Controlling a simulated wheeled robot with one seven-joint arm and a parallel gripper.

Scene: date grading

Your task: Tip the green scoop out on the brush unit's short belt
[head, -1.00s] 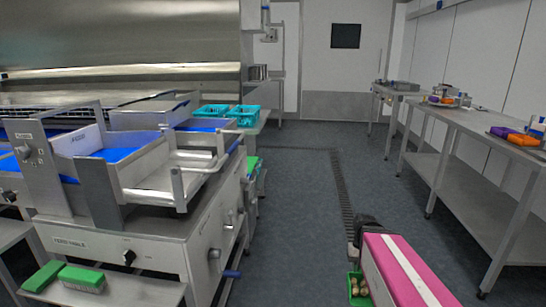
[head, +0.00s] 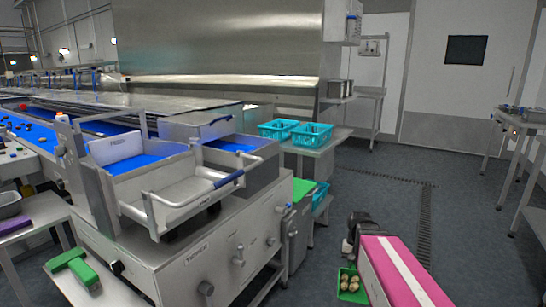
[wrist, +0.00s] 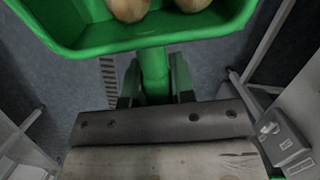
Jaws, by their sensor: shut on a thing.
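The green scoop (head: 352,286) is low in the head view, right of centre, with a few brownish roundish pieces in it. In the wrist view the scoop (wrist: 150,40) lies at the top with two pieces partly visible. My gripper (wrist: 155,90) is shut on its green handle; in the head view my gripper (head: 352,246) is dark and small. A steel machine (head: 215,255) stands left of the scoop, with a short blue belt (head: 135,163) behind a steel tray frame. I cannot tell for sure that this is the brush unit's belt. The scoop is apart from the machine.
Turquoise crates (head: 311,135) stand on a side table behind the machine. A raised steel tray with a handle (head: 190,195) juts over the machine's front. A green brush (head: 72,266) lies on a low shelf at left. Floor around the drain (head: 425,215) is clear.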

